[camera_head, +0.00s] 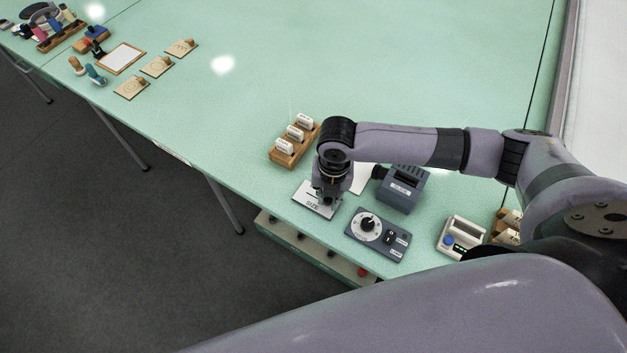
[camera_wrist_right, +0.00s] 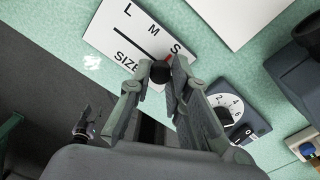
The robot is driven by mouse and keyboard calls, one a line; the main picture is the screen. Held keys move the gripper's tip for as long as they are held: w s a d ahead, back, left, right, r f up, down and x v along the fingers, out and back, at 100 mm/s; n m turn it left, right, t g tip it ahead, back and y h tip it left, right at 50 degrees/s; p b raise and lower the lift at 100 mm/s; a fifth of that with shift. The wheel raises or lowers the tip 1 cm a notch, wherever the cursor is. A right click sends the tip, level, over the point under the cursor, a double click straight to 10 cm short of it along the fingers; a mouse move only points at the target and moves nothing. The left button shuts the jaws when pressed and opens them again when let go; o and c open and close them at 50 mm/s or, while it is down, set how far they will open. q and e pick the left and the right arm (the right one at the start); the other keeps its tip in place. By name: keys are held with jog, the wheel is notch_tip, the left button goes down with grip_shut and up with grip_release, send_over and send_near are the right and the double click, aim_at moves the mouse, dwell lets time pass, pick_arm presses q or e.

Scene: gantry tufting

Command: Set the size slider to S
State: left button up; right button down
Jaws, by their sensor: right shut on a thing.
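The white size slider plate (camera_head: 309,200) lies near the table's front edge, partly hidden by my right gripper (camera_head: 327,199). In the right wrist view the plate (camera_wrist_right: 103,33) carries the letters L, M and S and the word SIZE. The black slider knob (camera_wrist_right: 160,72) sits between the fingertips of my right gripper (camera_wrist_right: 161,76), which is shut on it. A thin red mark shows beside the knob, close to the letter S. The fingers hide part of the plate around the knob. My left gripper is not seen.
A grey dial panel (camera_head: 377,234) and a dark grey box (camera_head: 403,190) stand right of the plate. A wooden rack (camera_head: 283,159) with white blocks stands behind it. A small device with a blue button (camera_head: 461,237) is farther right.

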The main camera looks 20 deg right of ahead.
jog(key=shift+s+d+r, duration=0.1)
jog(key=shift+s+d, duration=0.05)
jog(key=shift+d, duration=0.05)
jog(key=c, duration=1.5)
grip_release()
jog(key=shift+s, duration=0.1)
notch_tip(320, 180, up, 12)
jog(key=shift+d+f, duration=0.1)
jog(key=shift+d, duration=0.05)
